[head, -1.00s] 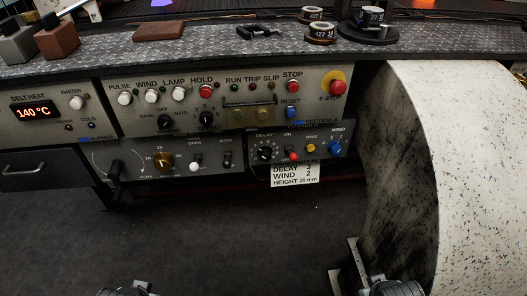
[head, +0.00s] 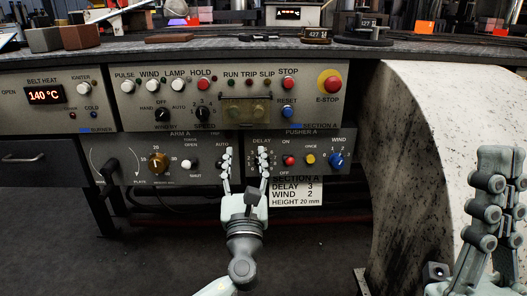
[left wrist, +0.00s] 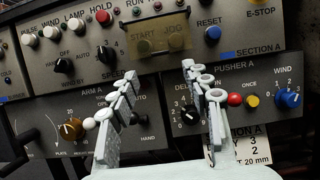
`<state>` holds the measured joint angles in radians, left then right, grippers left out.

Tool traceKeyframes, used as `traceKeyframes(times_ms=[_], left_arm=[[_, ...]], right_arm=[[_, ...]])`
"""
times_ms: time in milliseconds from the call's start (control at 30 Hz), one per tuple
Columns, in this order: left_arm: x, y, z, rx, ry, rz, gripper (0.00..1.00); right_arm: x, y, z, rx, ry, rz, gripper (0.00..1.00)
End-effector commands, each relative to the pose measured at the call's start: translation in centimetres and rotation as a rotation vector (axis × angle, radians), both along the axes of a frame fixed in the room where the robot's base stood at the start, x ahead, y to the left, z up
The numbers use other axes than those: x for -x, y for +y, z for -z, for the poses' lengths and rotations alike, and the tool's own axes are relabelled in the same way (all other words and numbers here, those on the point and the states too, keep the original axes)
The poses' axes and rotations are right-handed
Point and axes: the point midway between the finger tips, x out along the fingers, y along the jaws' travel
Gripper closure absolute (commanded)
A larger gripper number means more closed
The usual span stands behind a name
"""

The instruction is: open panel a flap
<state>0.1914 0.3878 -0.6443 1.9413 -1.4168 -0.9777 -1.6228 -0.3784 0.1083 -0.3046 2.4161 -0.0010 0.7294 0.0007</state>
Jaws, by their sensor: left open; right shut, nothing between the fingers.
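The flap (head: 246,112) is a yellowish see-through cover on the upper control panel, over the START and JOG buttons. It appears closed; in the left wrist view the flap (left wrist: 160,36) lies just beyond my fingertips. My left gripper (head: 245,158) is open and empty, in front of the lower panels and below the flap, with its fingers pointing up towards it. In the left wrist view its fingers (left wrist: 160,72) stand apart, one on each side below the flap. My right gripper (head: 502,158) is shut and empty at the right edge, in front of the pale drum.
The red STOP button (head: 288,84), blue RESET button (head: 288,112) and red E-STOP (head: 330,85) are right of the flap. The SPEED knob (head: 202,112) is left of it. The speckled drum (head: 405,130) stands at right. A label card (head: 296,192) hangs below.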

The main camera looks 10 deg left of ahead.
Motion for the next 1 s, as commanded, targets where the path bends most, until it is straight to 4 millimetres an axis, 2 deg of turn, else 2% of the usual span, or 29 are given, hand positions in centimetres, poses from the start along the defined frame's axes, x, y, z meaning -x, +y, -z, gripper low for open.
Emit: traceKeyframes(times_ms=[167, 400, 533, 900, 1000], left_arm=[[-1.5, 0.2, -1.1, -0.028, -0.01, -0.005, 0.52], [-4.9, 1.3, -2.5, -0.024, -0.008, -0.005, 0.52], [-6.2, 1.7, -3.0, -0.022, -0.006, -0.005, 0.52], [-6.9, 1.9, -3.2, -0.021, -0.004, -0.004, 0.52], [-6.9, 1.9, -3.2, -0.021, -0.004, -0.004, 0.63]], right_arm=[[0.7, -0.2, -0.3, -0.012, -0.033, 0.0, 1.0], [1.2, -0.4, -0.3, -0.022, -0.066, 0.002, 1.0], [1.5, -0.6, -0.3, -0.027, -0.083, 0.003, 1.0], [1.7, -0.6, -0.3, -0.03, -0.092, 0.003, 1.0], [1.7, -0.6, -0.3, -0.03, -0.092, 0.003, 1.0]])
